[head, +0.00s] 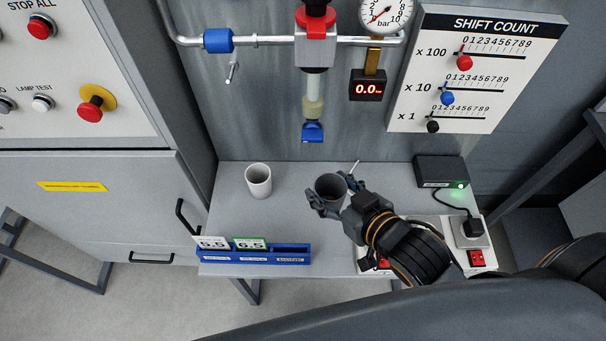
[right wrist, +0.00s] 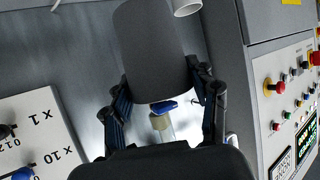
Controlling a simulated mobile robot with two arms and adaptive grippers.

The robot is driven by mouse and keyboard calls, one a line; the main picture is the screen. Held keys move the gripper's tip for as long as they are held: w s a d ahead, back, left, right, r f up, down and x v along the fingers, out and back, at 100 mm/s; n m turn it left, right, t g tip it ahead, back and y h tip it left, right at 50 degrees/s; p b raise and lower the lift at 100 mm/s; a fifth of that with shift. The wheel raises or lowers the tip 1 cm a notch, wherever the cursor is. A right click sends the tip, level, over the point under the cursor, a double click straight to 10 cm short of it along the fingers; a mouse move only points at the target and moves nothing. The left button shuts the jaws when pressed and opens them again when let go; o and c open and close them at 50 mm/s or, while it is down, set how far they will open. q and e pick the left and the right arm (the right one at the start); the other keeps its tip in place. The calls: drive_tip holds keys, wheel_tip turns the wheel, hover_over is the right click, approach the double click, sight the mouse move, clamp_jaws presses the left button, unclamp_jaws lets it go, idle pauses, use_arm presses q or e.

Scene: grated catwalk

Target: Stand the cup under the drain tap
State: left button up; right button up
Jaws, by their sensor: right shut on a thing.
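A dark grey cup (head: 331,186) is between the fingers of my right gripper (head: 334,197), which is shut on it. The cup is upright; I cannot tell whether its base touches the bench. In the right wrist view the grey cup (right wrist: 155,45) fills the space between the fingers (right wrist: 165,95). The blue drain tap (head: 313,132) hangs below the sight tube on the pipe, behind and slightly left of the cup; it also shows in the right wrist view (right wrist: 163,107). A white cup (head: 258,180) stands on the bench to the left. My left gripper is not in view.
The grey bench (head: 228,220) carries a blue card rack (head: 255,255) at the front left. A black box (head: 441,171) with a green light and a power strip (head: 474,233) are at the right. Bench below the tap is clear.

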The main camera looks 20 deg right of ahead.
sight(328, 182)
drive_tip(key=w+f+b, duration=0.2)
drive_tip(key=w+b, duration=0.2)
drive_tip(key=b, duration=0.1)
drive_tip(key=shift+w+f, duration=0.25)
drive_tip(key=shift+f, duration=0.15)
drive_tip(key=w+f+p, duration=0.1)
drive_tip(key=w+f, duration=0.3)
drive_tip(key=f, duration=0.1)
drive_tip(key=w+f+p, duration=0.1)
drive_tip(key=w+f, duration=0.3)
drive_tip(key=w, duration=0.1)
drive_tip(key=shift+d+f, duration=0.1)
drive_tip(key=shift+f, duration=0.55)
drive_tip(key=shift+f, duration=0.15)
drive_tip(key=o, duration=1)
drive_tip(key=shift+c, duration=0.2)
